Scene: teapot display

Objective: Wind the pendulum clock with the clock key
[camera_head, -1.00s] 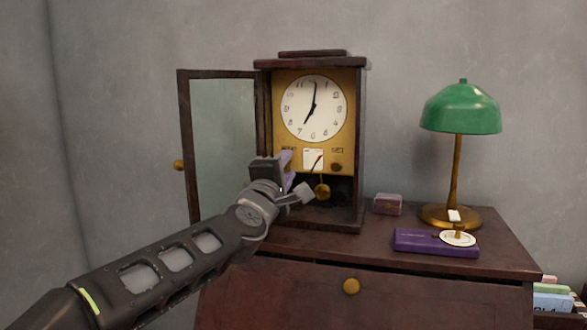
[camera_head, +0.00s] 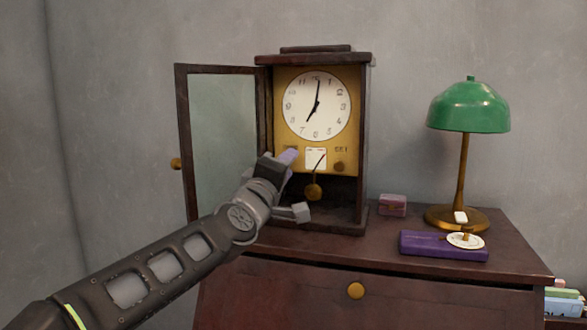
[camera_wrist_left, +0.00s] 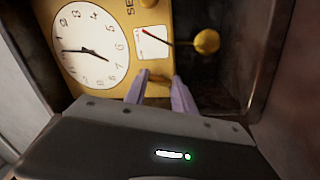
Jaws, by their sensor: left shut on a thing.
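The pendulum clock (camera_head: 368,150) stands on the dark wooden desk with its glass door (camera_head: 222,140) swung open to the left. Its white dial (camera_head: 317,106) and brass plate show. The brass pendulum bob (camera_head: 313,191) hangs below a small white card and also shows in the left wrist view (camera_wrist_left: 206,41). My left gripper (camera_head: 291,155) is at the lower left of the brass plate, by the winding label. In the left wrist view its pale purple fingers (camera_wrist_left: 158,82) are closed around a small brownish-gold piece, apparently the clock key, mostly hidden. My right gripper is out of view.
A brass knob (camera_head: 339,167) sits on the plate's right side. On the desk (camera_head: 330,254) are a small purple-pink box (camera_head: 392,205), a purple case (camera_head: 425,244) with a white disc (camera_head: 465,240), and a green lamp (camera_head: 468,106). The open door's frame borders my arm's left side.

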